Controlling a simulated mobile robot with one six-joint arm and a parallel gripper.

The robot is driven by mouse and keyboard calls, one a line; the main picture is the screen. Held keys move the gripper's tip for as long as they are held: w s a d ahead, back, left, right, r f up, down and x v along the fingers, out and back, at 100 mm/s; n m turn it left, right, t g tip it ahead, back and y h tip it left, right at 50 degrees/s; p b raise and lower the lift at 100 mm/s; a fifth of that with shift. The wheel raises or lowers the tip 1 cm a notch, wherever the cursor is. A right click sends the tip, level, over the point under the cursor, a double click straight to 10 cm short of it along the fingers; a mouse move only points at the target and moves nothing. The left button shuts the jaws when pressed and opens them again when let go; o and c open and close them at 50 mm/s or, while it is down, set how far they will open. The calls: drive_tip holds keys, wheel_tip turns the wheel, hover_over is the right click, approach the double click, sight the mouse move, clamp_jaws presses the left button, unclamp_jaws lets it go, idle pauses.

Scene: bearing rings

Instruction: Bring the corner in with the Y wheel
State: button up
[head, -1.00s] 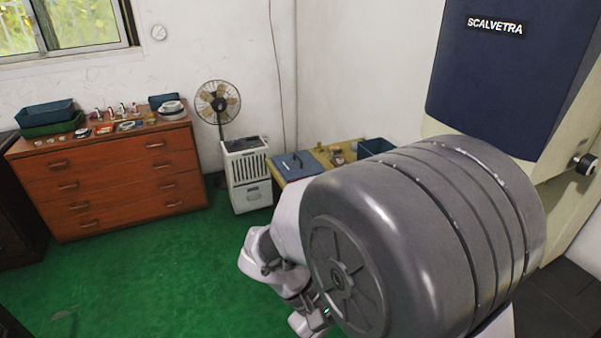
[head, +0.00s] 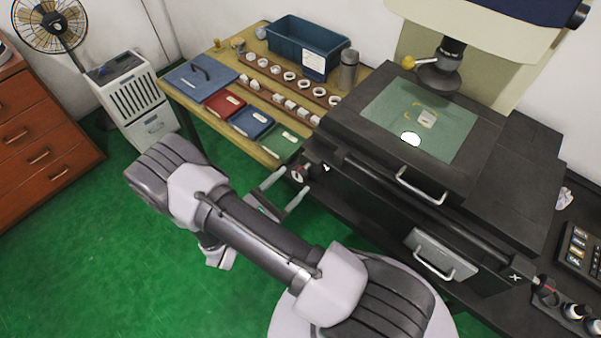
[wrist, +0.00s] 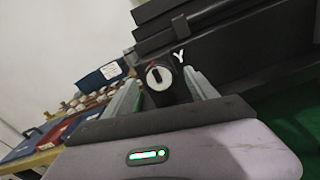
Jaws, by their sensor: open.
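The Y wheel (head: 297,175) is a small dark knob with a pale slotted end face, on the left end of the machine's stage base. In the wrist view the Y wheel (wrist: 159,77) sits straight ahead beside a white letter Y. My gripper (head: 295,180) is open, its two fingers either side of the wheel in the picture. In the wrist view my gripper (wrist: 164,82) is empty; I cannot tell whether the fingertips overlap the wheel. A small pale part (head: 428,119) lies on the greenish stage glass (head: 455,140), near a bright light spot (head: 410,138).
A wooden table (head: 190,100) with several rings, coloured folders and a blue bin (head: 308,50) stands behind the gripper. A stage handle (head: 420,187) and a lower drawer handle (head: 433,268) stick out in front.

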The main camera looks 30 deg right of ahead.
sight(297, 178)
drive_tip(key=x, duration=0.5)
drive_tip(key=shift+w+b, duration=0.1)
drive_tip(key=shift+b, duration=0.25)
drive_tip(key=c, duration=1.4)
drive_tip(key=shift+m+b, duration=0.4)
drive_tip(key=shift+m, duration=2.7)
drive_tip(key=o, duration=1.4)
